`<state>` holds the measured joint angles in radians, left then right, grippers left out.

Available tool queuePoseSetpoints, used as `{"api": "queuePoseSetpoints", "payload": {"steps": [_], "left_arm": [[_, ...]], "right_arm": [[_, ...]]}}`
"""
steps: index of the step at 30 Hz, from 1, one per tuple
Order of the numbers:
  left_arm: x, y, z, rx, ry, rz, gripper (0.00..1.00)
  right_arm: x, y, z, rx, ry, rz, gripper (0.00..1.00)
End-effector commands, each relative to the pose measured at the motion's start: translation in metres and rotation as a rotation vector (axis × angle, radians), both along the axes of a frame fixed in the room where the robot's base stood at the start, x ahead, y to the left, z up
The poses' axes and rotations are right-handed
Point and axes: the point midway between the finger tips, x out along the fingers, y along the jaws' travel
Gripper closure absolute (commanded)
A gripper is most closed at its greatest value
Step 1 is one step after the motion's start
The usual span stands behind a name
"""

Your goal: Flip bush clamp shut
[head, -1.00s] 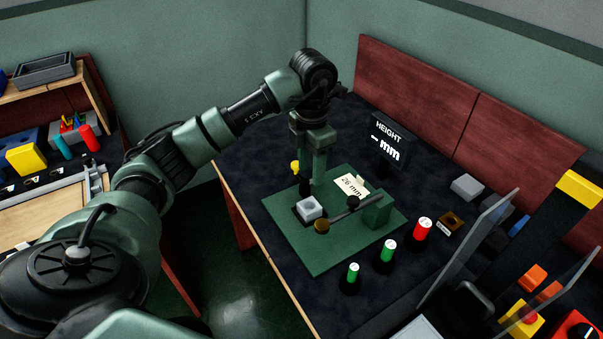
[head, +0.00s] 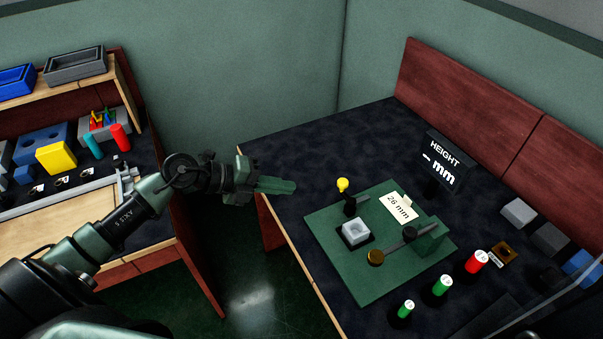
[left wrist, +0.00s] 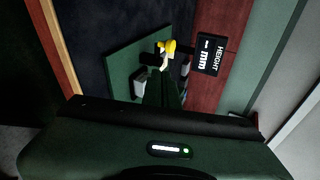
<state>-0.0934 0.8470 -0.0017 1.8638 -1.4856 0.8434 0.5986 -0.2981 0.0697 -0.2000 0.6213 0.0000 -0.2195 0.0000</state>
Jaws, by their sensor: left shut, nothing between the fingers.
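The bush clamp (head: 350,207) is a small black piece with a yellow knob (head: 343,185), standing on the green plate (head: 365,278) at its left side. The knob is raised on a stalk; I cannot tell whether the clamp grips. The bush, a light grey block with a round recess (head: 355,232), sits in a black seat beside the clamp. My left gripper (head: 292,187) is shut and empty, left of the clamp near the table's left edge, apart from it. In the left wrist view the yellow knob (left wrist: 168,47) shows beyond my fingers (left wrist: 165,88). My right gripper is out of view.
A dark lever with a brown knob (head: 375,257) runs to a green block (head: 427,238) on the plate. A label reading 26 mm (head: 398,207) and a height display (head: 445,160) stand behind. Green and red cylinders (head: 477,262) line the front right. The table's back left is clear.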

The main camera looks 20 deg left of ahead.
Motion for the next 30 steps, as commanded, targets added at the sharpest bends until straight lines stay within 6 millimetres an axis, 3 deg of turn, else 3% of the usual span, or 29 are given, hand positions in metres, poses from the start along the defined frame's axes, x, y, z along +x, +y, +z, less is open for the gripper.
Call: {"api": "queuePoseSetpoints", "payload": {"steps": [6,17,23,30], "left_arm": [[-0.001,0.009,0.004,-0.05,0.001,0.068,1.0],[0.001,0.008,0.003,-0.05,0.001,0.068,1.0],[0.017,-0.01,-0.005,-0.054,0.0,0.066,1.0],[0.049,-0.046,-0.027,-0.055,0.002,0.066,1.0]], "right_arm": [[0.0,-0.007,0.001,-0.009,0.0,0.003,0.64],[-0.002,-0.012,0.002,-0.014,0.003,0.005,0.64],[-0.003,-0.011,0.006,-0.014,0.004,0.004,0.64],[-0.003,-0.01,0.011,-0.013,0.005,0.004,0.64]]}}
